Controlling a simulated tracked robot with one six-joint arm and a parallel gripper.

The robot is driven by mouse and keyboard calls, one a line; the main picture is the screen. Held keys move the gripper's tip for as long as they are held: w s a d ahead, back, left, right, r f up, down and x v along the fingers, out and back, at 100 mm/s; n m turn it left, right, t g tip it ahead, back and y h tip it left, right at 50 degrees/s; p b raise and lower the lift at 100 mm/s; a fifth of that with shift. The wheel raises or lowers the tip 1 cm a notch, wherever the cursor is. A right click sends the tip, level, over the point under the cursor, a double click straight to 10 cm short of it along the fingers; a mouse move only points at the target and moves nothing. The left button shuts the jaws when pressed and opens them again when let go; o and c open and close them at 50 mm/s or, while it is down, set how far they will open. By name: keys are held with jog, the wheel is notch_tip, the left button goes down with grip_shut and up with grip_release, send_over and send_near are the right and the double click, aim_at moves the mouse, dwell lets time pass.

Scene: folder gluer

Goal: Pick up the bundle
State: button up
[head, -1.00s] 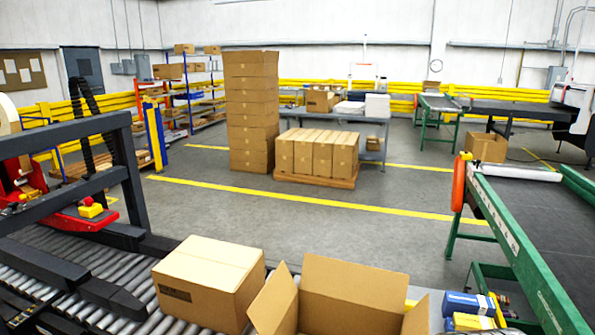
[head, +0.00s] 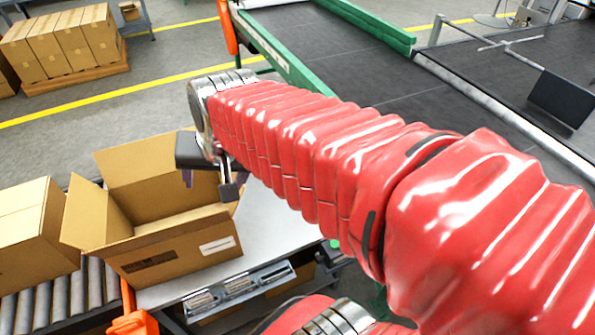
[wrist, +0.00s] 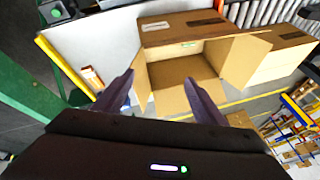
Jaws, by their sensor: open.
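I cannot make out a bundle in the current views; my red arm covers much of the right side of the head view. My gripper (head: 208,186) is above the right side of an open cardboard box (head: 190,258), pointing down. In the wrist view my gripper (wrist: 159,79) has its two dark fingers spread apart with nothing between them. The open box (wrist: 184,82) shows beyond the fingers with its flaps up, and the part of its inside that shows looks empty.
A closed carton (head: 35,235) sits on the rollers (head: 60,297) left of the box. A green-framed conveyor (head: 340,55) lies behind my arm. Cartons on a pallet (head: 75,80) stand at the back left. The floor between has yellow lines and is clear.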

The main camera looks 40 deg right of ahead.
jog(key=w+d+f+m, duration=0.5)
jog(key=w+d+m, duration=0.2)
jog(key=d+m, duration=0.15)
jog(key=w+d+f+m, duration=0.4)
jog(key=w+d+m, duration=0.4)
jog(key=d, duration=0.1)
jog(key=d+f+m+g+h, duration=0.1)
jog(key=d+f+m, duration=1.4)
jog(key=d+f, duration=0.5)
jog(key=d, duration=0.2)
jog(key=shift+d+f+m, duration=0.15)
jog(key=shift+d+m, duration=0.2)
jog(key=x, duration=0.8)
jog(key=shift+s, duration=0.1)
jog(key=shift+d+f, duration=0.1)
jog(key=shift+f, duration=0.15)
